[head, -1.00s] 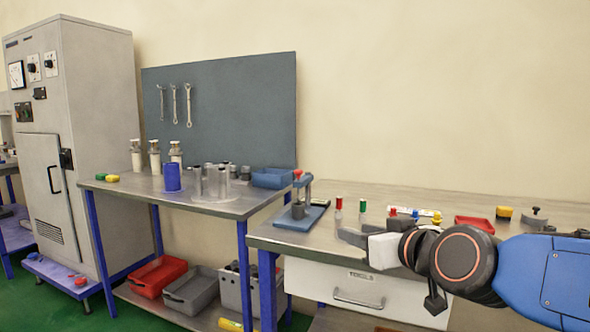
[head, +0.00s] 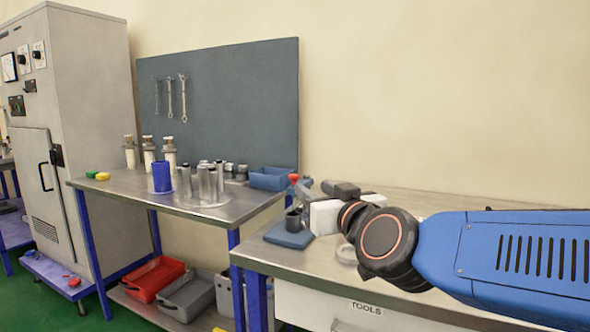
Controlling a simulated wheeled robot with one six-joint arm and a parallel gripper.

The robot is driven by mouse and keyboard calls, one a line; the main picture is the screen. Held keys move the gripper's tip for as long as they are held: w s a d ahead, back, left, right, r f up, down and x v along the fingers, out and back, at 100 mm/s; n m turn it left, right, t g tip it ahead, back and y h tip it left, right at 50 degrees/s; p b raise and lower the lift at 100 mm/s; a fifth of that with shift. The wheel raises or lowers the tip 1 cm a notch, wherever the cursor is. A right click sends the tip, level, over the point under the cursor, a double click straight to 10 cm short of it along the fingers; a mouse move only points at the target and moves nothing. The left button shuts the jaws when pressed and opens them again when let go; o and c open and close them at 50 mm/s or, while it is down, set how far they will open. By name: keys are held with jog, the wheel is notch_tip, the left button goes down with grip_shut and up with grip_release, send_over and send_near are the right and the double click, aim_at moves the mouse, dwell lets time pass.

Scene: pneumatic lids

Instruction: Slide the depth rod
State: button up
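A small stand with a grey upright and a red knob (head: 293,178) on top sits on a blue base plate (head: 288,236) at the left end of the right-hand bench. The knob appears to top the depth rod; the rod itself is hard to make out. A dark grey cylinder (head: 293,219) stands on the base plate under the knob. My gripper (head: 334,188) is just right of the stand and partly covers its right side. Its dark fingers overlap the stand's edge in the picture, so I cannot tell contact or opening.
The right-hand bench (head: 270,255) is partly hidden behind my arm. On the left-hand bench are a blue cup (head: 162,177), a cluster of metal tubes (head: 203,184) and a blue bin (head: 272,178). A red tray (head: 157,278) and a grey tray (head: 187,293) sit below.

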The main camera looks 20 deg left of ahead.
jog(key=x, duration=1.7)
jog(key=shift+w+a, duration=0.2)
jog(key=shift+a, duration=0.05)
jog(key=shift+c, duration=0.4)
